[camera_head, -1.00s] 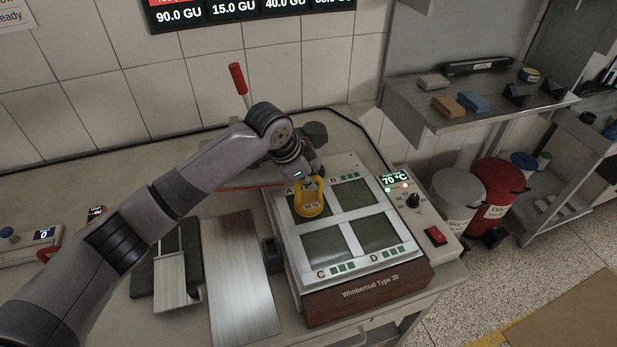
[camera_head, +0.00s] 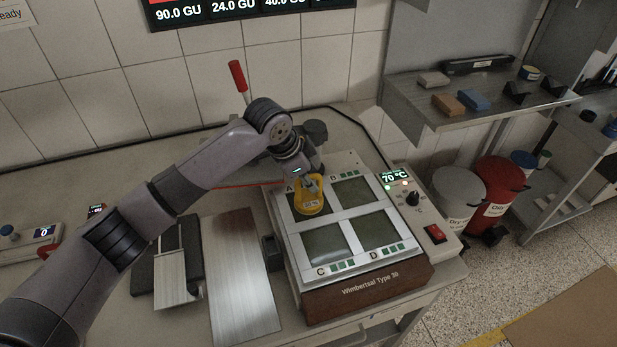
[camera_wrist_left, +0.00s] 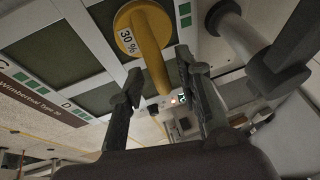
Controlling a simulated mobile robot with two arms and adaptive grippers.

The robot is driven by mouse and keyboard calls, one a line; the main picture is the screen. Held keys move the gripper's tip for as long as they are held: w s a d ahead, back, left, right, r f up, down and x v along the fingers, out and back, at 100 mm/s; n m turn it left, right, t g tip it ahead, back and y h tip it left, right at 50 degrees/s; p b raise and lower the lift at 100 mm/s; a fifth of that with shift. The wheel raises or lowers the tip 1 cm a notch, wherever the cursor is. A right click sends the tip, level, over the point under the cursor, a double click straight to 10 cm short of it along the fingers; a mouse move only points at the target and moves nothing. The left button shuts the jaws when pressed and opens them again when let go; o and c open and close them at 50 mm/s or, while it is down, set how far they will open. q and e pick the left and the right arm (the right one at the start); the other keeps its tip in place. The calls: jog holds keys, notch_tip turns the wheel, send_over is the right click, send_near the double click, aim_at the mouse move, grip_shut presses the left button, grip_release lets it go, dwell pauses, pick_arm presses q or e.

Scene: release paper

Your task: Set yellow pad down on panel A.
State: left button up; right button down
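The yellow pad (camera_head: 310,204), round with a raised yellow handle, lies on panel A (camera_head: 295,203), the back left panel of the hot plate device, covering most of it. In the left wrist view the pad (camera_wrist_left: 141,22) bears a "30 %" label, and its handle (camera_wrist_left: 154,65) extends between my fingers. My left gripper (camera_head: 308,183) is just above the pad. In the wrist view its fingers (camera_wrist_left: 158,68) stand apart on both sides of the handle, with a gap visible. My right gripper is not in view.
Panels B (camera_head: 352,191), C (camera_head: 325,244) and D (camera_head: 379,231) are bare. A red-handled lever (camera_head: 238,77) stands behind.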

pick_arm(q)
jog(key=b+v, duration=0.2)
jog(key=v, duration=0.9)
jog(key=shift+a+r, duration=0.2)
jog(key=shift+r, duration=0.05)
